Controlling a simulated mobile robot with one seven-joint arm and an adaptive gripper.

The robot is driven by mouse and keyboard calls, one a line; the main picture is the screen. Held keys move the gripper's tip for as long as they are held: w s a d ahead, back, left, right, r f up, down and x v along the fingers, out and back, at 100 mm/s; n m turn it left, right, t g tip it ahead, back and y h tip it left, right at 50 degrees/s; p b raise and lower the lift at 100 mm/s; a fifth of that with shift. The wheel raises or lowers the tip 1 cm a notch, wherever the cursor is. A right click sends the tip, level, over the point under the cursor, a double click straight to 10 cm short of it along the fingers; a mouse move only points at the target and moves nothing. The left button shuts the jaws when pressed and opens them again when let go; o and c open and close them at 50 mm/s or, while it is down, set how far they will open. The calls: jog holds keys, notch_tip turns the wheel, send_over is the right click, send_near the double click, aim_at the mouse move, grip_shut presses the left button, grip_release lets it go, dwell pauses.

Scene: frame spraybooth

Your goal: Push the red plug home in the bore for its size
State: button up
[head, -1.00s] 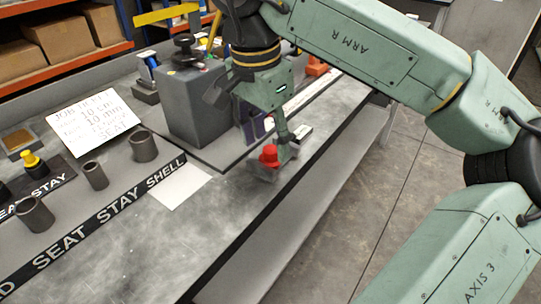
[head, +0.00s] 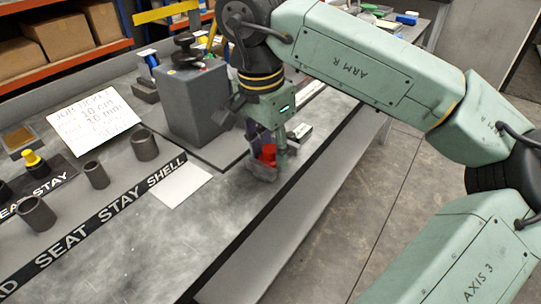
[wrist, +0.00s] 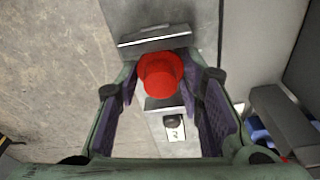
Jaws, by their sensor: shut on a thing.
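The red plug (head: 268,153) sits upright at a small grey holder (head: 262,172) near the bench's front edge. My gripper (head: 267,148) is down around it from above and shut on it. In the wrist view the red plug (wrist: 161,75) shows between the purple pads of my gripper (wrist: 162,85), at their far ends. Grey plates lie on two sides of the plug there. The plug's lower part is hidden, and I cannot tell how deep it sits.
A tall grey block (head: 190,105) with a dark knob stands just left of my gripper. A yellow-topped plug (head: 34,162) stands at far left. A small numbered tag (wrist: 175,134) lies beside the holder. The front-left bench top (head: 150,240) is clear.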

jog(key=shift+c, duration=1.2)
jog(key=shift+r, duration=0.15)
